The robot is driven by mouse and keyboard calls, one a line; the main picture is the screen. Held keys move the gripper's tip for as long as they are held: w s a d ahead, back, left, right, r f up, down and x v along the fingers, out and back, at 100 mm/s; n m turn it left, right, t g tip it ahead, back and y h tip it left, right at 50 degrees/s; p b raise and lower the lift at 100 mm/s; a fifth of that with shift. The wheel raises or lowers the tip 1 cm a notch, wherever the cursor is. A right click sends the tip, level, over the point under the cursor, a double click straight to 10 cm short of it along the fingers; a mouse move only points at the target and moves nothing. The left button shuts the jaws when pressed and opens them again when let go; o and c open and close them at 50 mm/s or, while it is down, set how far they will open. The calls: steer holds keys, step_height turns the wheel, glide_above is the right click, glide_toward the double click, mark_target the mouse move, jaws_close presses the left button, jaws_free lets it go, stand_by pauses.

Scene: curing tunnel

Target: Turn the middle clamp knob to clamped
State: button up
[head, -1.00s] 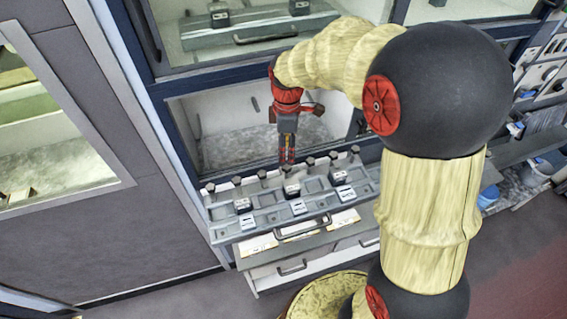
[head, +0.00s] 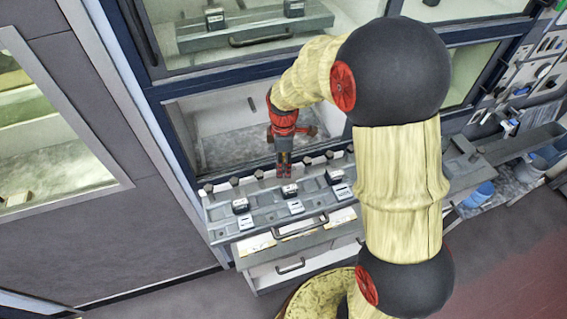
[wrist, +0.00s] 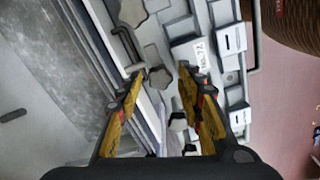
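A grey clamp tray (head: 268,222) sticks out of the open bay, with a row of dark knobs along its back edge and three clamp blocks in front. The middle block (head: 291,190) has a white tag (head: 295,207) before it. My gripper (head: 286,172) points down at the knob row behind the middle block and hides part of it. In the wrist view, my gripper (wrist: 160,74) is open, its two yellow fingers apart. A dark lobed knob (wrist: 160,78) shows between the fingertips; I cannot tell whether they touch it. Another knob (wrist: 131,12) shows beyond it.
A left knob (head: 208,188) and a right knob (head: 329,155) stand in the same row, close to neighbours. A curved handle (head: 300,228) runs along the tray's front. The bay frame (head: 185,150) borders the opening. Another tray (head: 255,32) sits in the bay above.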

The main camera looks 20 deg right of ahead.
jaws_close()
steer(key=shift+m, duration=0.3)
stand_by(0.3)
steer(key=m+b, duration=0.1)
steer(key=m, duration=0.2)
steer(key=shift+m+b, duration=0.3)
steer(key=shift+b, duration=0.05)
steer(key=m+b, duration=0.1)
steer(key=m, duration=0.3)
steer(key=shift+m, duration=0.3)
steer(key=m+b, duration=0.1)
steer(key=m, duration=0.3)
steer(key=shift+m, duration=0.3)
steer(key=shift+m+b, duration=0.55)
steer(key=shift+m, duration=1.65)
steer(key=shift+o, duration=1)
jaws_free()
